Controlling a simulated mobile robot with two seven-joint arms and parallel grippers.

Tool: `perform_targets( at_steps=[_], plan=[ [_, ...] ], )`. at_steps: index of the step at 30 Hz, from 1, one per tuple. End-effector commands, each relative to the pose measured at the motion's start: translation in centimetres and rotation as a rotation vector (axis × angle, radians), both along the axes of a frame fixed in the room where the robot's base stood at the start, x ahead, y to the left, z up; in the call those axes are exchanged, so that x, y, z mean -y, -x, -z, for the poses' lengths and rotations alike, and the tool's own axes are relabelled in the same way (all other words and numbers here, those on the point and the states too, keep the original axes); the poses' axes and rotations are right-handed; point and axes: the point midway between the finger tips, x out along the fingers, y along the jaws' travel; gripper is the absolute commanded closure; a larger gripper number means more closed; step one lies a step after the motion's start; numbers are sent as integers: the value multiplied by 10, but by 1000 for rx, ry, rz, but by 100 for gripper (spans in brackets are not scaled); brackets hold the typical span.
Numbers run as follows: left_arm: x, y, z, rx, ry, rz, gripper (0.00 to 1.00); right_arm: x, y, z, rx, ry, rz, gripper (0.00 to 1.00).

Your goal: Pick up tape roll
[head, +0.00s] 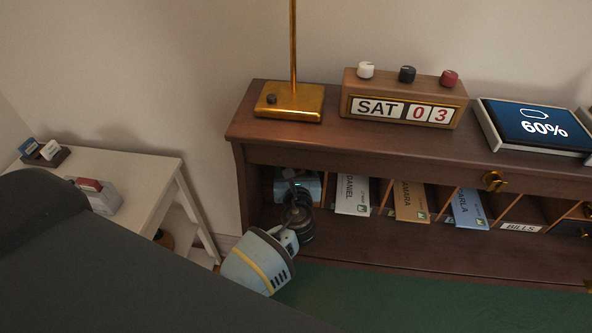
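My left arm comes in from the left, and its pale blue wrist with a yellow band is at the desk's left front. My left gripper (297,200) reaches into the leftmost cubby, and its fingers are small and dark against the shadow. Dark round shapes show at the gripper, and I cannot tell whether one is the tape roll. A blue item (312,185) lies in the cubby just behind the gripper. I cannot tell whether the fingers are open, shut or touching anything. My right gripper is not in view.
The brown desk (300,146) has a shelf with a brass lamp base (288,102), a calendar (404,98) and a tablet (535,126). Envelopes (352,194) stand in the cubbies to the right. The green desk surface (430,300) is clear. A white side table (125,168) stands at left.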

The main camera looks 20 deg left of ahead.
Motion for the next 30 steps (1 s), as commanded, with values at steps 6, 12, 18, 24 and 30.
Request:
perform_targets(
  at_steps=[6, 12, 18, 24, 30],
  plan=[
    [0, 0, 0, 0, 0, 0, 34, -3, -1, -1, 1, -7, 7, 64],
    [0, 0, 0, 0, 0, 0, 60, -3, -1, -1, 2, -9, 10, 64],
    [0, 0, 0, 0, 0, 0, 74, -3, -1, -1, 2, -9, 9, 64],
    [0, 0, 0, 0, 0, 0, 74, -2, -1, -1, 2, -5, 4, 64],
    [-4, -1, -3, 2, -1, 0, 74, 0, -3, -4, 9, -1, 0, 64]
  ],
)
